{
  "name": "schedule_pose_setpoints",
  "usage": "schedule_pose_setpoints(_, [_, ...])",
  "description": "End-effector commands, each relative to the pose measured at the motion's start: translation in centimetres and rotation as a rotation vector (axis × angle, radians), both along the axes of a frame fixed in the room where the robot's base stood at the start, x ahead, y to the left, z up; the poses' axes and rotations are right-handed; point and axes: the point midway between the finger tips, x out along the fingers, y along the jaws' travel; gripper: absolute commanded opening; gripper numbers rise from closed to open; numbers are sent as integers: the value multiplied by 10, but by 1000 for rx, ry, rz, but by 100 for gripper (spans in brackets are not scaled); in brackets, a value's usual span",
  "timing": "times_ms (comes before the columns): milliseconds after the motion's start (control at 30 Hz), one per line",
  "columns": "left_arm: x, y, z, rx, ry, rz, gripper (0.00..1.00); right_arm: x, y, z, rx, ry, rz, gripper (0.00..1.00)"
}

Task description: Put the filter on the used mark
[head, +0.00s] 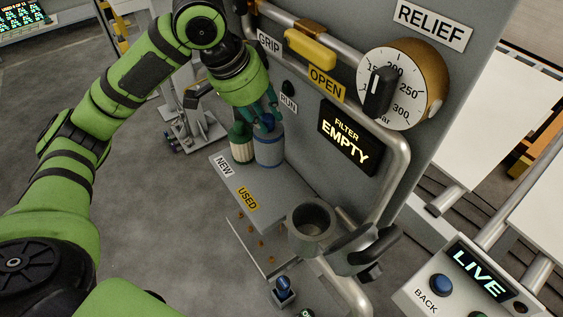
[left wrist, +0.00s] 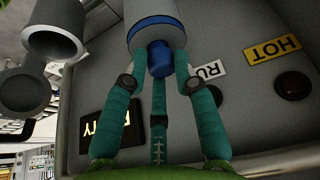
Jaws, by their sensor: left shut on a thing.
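A grey cylindrical filter (head: 269,152) with a blue band and blue knob hangs or stands under my left gripper (head: 267,122) at the back of the shelf. I cannot tell whether its base touches the shelf. The left wrist view shows my left gripper's teal fingers (left wrist: 160,75) shut around the blue knob of this filter (left wrist: 150,33). A cream filter with a green cap (head: 241,150) stands just left of it. The yellow USED mark (head: 247,199) is nearer on the shelf, with the white NEW mark (head: 224,167) behind it. My right gripper is not in view.
The grey shelf (head: 278,192) has bare room around the USED mark. An open round housing (head: 312,226) stands to its right, and the panel display (head: 346,140) reads FILTER EMPTY. A bent metal rail (head: 398,165) and the relief dial (head: 402,85) stick out from the panel.

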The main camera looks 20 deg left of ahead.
Motion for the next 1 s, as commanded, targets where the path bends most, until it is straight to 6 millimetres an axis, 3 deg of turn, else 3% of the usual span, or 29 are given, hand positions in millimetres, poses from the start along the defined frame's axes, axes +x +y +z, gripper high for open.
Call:
schedule_pose_setpoints(67, [-1,0,-5,1,2,1,0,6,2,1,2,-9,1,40])
schedule_pose_setpoints(133, [-1,1,-16,2,5,2,0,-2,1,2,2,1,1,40])
schedule_pose_setpoints(300, [-2,1,-46,2,5,1,0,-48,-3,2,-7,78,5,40])
schedule_pose_setpoints(433, [-2,1,-58,1,2,2,0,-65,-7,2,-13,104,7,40])
schedule_pose_setpoints(567, [-3,1,-75,2,4,1,0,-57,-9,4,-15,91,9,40])
schedule_pose_setpoints(800, [-2,0,-99,2,-1,1,0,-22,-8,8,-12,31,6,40])
schedule_pose_setpoints(1000, [-2,0,-100,1,-2,1,0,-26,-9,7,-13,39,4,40])
